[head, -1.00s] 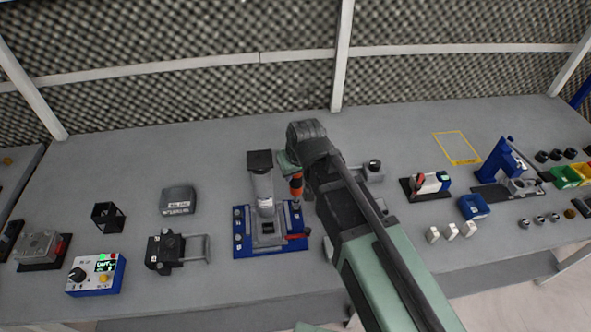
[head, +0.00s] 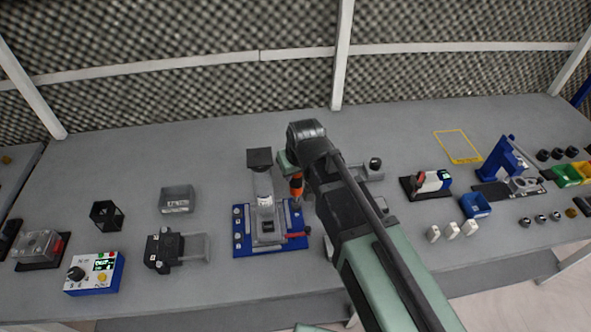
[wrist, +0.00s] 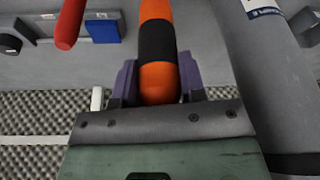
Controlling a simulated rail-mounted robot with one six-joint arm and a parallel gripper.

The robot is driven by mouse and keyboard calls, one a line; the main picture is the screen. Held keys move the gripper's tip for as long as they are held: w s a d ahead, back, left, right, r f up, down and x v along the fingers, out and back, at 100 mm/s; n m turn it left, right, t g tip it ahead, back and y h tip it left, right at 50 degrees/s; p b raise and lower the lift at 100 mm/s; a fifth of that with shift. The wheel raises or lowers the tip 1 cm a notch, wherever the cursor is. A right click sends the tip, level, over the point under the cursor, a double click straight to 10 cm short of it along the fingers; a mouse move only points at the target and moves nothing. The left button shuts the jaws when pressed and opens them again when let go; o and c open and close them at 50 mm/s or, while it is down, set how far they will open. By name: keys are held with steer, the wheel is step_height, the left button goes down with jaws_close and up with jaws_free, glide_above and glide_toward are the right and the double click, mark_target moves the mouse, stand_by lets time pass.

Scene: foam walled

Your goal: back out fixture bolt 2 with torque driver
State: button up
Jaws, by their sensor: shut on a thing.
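The torque driver (head: 296,186) has an orange and black handle and stands roughly upright at the right side of the blue-based fixture (head: 242,250). My gripper (wrist: 157,82) is shut on the driver, its purple fingers on either side of the orange handle in the wrist view. The driver also shows large in the wrist view (wrist: 157,40). In the head view the driver's tip is over the fixture's right side, and I cannot tell whether it touches a bolt. Fixture bolt 2 cannot be made out. A grey cylinder (head: 264,185) stands on the fixture.
A red handle (wrist: 70,22) and the grey cylinder (wrist: 265,80) flank the driver closely in the wrist view. A black clamp device (head: 163,252), a grey bin (head: 177,200) and a blue control box (head: 95,274) stand to the left. A blue bin (head: 474,206) is at the right.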

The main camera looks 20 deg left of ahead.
steer(key=shift+r+p, duration=0.3)
steer(key=shift+r, duration=0.1)
stand_by(0.3)
